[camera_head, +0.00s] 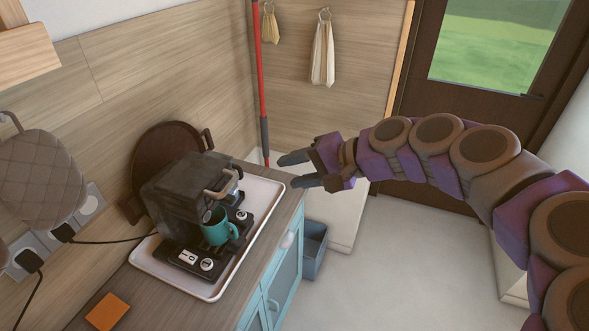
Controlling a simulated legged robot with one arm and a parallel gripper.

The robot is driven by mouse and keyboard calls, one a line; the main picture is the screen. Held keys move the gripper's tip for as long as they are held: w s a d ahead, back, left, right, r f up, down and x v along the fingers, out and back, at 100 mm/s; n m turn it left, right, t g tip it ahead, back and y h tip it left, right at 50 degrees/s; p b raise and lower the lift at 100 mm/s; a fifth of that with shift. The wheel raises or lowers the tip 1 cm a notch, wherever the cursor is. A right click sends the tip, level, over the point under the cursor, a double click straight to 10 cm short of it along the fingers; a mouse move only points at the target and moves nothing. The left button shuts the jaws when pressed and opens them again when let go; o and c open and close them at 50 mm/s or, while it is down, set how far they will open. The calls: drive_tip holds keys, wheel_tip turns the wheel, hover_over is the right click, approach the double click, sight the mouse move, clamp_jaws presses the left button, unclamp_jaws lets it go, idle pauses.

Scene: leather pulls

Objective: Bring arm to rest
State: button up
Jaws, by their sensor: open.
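My arm (436,140) reaches in from the right edge, stretched out to the left above the floor. My gripper (292,170) is open and empty, its two dark fingers pointing left. In the picture it lies just right of the counter's far end and the tray's far corner. I cannot tell its exact height above the counter. Nothing is seen between the fingers.
A dark coffee machine (185,195) and a teal mug (217,228) stand on a white tray (262,188) on the wooden counter (150,298). A bin (311,250) stands beside the blue cabinet (283,276). The floor (405,270) is clear. A red pole (258,70) leans at the wall.

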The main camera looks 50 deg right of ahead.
drive_tip(key=shift+a, duration=0.1)
drive_tip(key=s+a+f+n+g+y, duration=0.1)
drive_tip(key=a+f+n+g, duration=0.25)
drive_tip(key=a, duration=0.55)
drive_tip(key=a+f+n+g, duration=0.3)
drive_tip(key=a+n+g, duration=0.1)
drive_tip(key=a, duration=0.4)
drive_tip(key=s+a+f+n+g+h, duration=0.2)
drive_tip(key=s+f+n, duration=0.1)
drive_tip(key=s, duration=0.3)
drive_tip(key=s+a+f+n+g+h, duration=0.3)
drive_tip(key=s+f, duration=0.1)
drive_tip(key=s, duration=0.3)
drive_tip(key=shift+s+f+h, duration=0.3)
drive_tip(key=shift+f, duration=0.05)
drive_tip(key=shift+c, duration=0.3)
